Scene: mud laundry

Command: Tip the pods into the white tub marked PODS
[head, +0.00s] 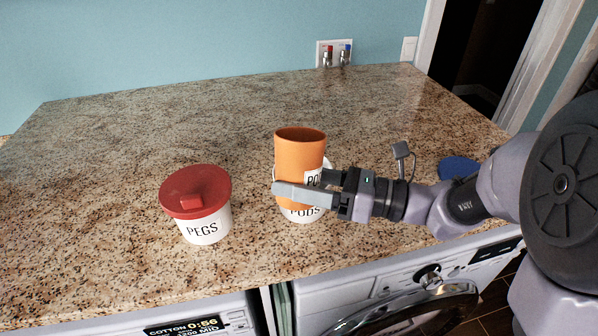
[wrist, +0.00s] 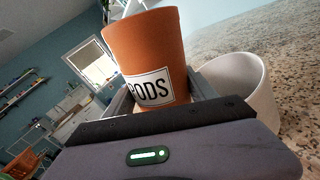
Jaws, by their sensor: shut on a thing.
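My gripper (head: 290,188) is shut on an orange cup (head: 300,150) with a white PODS label, one finger showing across its front. The cup stands roughly upright and looks empty-handed of any lid; its contents are hidden. The white tub marked PODS (head: 303,215) is on the counter, directly behind and below the cup in the head view and mostly covered by it. In the wrist view the cup (wrist: 150,55) sits between the fingers, and the open white tub (wrist: 250,85) shows to its right. I cannot tell the height of the cup above the tub.
A white tub marked PEGS (head: 203,228) with a red lid (head: 196,190) stands to the left. A blue disc (head: 458,168) lies at the right, behind my arm. Washing machines are under the front edge. The granite counter (head: 130,130) is clear at the back and left.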

